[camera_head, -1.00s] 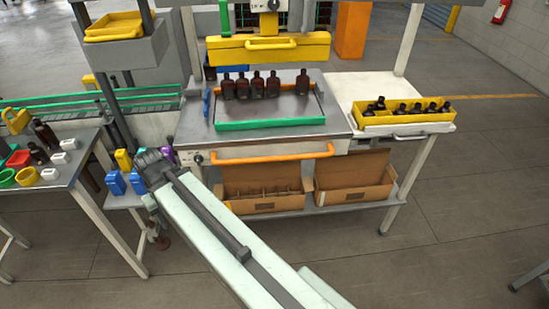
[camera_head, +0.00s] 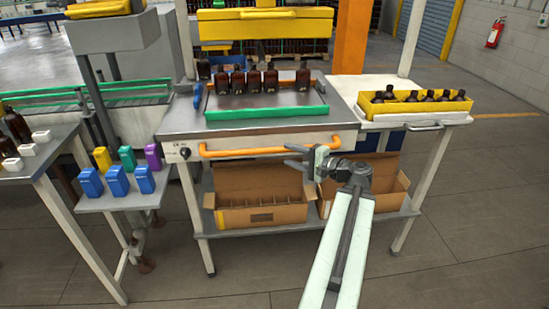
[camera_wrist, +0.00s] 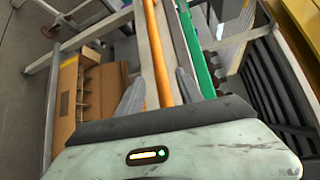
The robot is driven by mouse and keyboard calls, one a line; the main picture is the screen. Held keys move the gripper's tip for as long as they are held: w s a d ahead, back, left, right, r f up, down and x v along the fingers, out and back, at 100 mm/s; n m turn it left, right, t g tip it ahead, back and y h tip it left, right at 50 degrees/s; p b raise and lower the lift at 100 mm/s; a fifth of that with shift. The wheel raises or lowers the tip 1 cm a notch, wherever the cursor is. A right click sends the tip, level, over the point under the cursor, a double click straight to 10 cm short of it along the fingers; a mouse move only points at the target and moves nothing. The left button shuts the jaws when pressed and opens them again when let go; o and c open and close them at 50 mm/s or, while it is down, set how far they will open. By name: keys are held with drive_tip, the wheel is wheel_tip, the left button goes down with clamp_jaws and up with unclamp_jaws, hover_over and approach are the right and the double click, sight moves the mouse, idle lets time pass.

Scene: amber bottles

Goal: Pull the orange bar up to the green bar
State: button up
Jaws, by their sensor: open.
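The orange bar (camera_head: 250,151) runs along the front edge of the grey bench machine, held by end brackets. The green bar (camera_head: 265,113) lies parallel to it, farther back and higher on the metal top. My gripper (camera_head: 289,155) is open near the right part of the orange bar. In the wrist view my gripper (camera_wrist: 160,92) has its fingers apart, with the orange bar (camera_wrist: 156,45) passing between them in the picture. Whether they touch it I cannot tell. The green bar (camera_wrist: 194,48) shows right of the right finger.
Several amber bottles (camera_head: 254,81) stand behind the green bar. A yellow tray of bottles (camera_head: 416,108) is at the right. Open cardboard boxes (camera_head: 262,215) sit on the shelf below. Blue, yellow, green and purple containers (camera_head: 117,181) stand at the left. Floor in front is clear.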

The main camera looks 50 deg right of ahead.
sight(277, 152)
drive_tip(key=w, duration=0.5)
drive_tip(key=w+a+f+b, duration=0.1)
drive_tip(key=w, duration=0.1)
drive_tip(key=shift+w+a, duration=0.1)
drive_tip(key=shift+w, duration=0.3)
clamp_jaws()
idle(0.9)
